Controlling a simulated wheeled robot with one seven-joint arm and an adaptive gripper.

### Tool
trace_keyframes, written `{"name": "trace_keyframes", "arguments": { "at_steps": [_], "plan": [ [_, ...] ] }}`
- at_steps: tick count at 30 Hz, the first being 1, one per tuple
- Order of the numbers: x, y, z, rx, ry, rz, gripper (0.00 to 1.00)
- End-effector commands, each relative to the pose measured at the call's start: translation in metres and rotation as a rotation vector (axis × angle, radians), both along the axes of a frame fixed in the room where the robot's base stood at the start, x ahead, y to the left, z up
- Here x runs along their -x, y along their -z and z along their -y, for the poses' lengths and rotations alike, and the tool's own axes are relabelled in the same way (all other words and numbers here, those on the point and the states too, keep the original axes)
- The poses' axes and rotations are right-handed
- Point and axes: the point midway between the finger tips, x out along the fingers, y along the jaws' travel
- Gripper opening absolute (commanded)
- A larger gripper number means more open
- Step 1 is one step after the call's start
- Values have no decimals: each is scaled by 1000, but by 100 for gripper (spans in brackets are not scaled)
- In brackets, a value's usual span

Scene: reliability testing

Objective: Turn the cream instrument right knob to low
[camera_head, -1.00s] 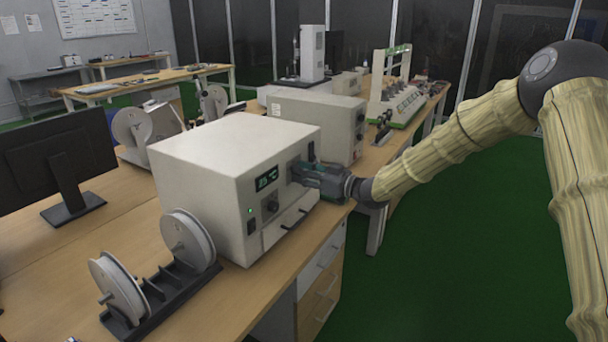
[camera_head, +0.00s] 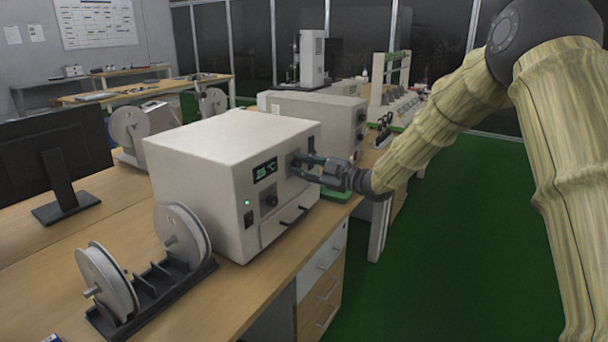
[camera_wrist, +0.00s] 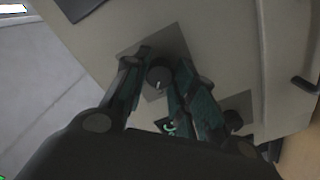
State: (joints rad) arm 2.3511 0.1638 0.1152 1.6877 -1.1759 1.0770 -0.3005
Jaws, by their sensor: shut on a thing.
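The cream instrument (camera_head: 190,165) is a box on the wooden bench with a lit display (camera_head: 264,170) on its front. My gripper (camera_head: 299,166) reaches its front panel from the right. In the wrist view, the dark round right knob (camera_wrist: 159,74) sits on a grey square plate between my two fingertips, and the gripper is shut on it. A pale pointer mark shows on the knob; its scale cannot be read. A second knob (camera_wrist: 233,120) sits below the display and also shows in the head view (camera_head: 269,201). My fingers hide the right knob in the head view.
A rack with two white spools (camera_head: 150,290) stands in front of the instrument. A second beige instrument (camera_head: 315,112) stands behind it. A monitor (camera_head: 55,160) is at the left. Handles project from the cream instrument's lower front. The green floor at the right is clear.

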Motion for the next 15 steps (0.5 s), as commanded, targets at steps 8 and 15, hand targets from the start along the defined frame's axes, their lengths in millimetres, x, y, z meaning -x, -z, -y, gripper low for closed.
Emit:
{"name": "trace_keyframes", "arguments": {
  "at_steps": [8,15],
  "plan": [
    [1,3,-1,81,-3,108,3],
    [1,2,-1,109,-3,146,3]
  ]
}}
